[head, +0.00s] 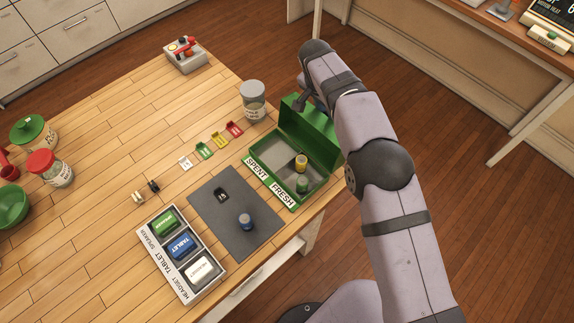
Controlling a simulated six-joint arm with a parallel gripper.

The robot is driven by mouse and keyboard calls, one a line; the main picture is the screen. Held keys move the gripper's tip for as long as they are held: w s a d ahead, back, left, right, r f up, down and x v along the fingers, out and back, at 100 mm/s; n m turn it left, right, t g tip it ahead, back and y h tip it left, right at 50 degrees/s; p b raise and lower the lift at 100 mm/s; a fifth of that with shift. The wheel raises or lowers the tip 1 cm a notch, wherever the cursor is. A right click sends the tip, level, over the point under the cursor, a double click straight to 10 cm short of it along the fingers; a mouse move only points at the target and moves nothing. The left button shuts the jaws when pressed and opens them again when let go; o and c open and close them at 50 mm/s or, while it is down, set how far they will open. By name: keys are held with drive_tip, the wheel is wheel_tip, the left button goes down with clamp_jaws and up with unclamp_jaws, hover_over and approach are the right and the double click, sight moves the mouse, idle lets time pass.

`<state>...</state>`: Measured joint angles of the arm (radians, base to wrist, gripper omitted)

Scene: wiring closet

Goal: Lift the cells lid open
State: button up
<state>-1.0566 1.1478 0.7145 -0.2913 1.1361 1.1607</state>
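The green cells box (262,187) stands near the table's right edge, with SPENT and FRESH labels on its front. Its green lid (318,128) is raised at the far right side, and the inside shows. A yellow-topped cell (300,162) and a green cell (302,184) stand inside, toward the FRESH end. My gripper (303,97) is dark and small at the lid's upper left end, partly hidden by my arm. Whether it touches the lid, and whether its fingers are open or shut, I cannot tell. My arm covers part of the lid's right side.
A grey-lidded jar (254,100) stands close behind the box. A labelled tray (168,263) holds three devices.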

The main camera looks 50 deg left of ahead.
drive_tip(key=shift+o, duration=0.9)
drive_tip(key=shift+s+f, duration=0.1)
drive_tip(key=shift+f, duration=0.4)
drive_tip(key=shift+d, duration=0.1)
drive_tip(key=shift+s, duration=0.15)
drive_tip(key=shift+p+v, duration=1.3)
drive_tip(key=shift+v, duration=1.9)
drive_tip(key=shift+r, duration=0.2)
drive_tip(key=shift+r+b, duration=0.3)
drive_tip(key=shift+b, duration=0.1)
drive_tip(key=b+v, duration=0.2)
drive_tip(key=v, duration=0.4)
drive_tip(key=shift+r, duration=0.25)
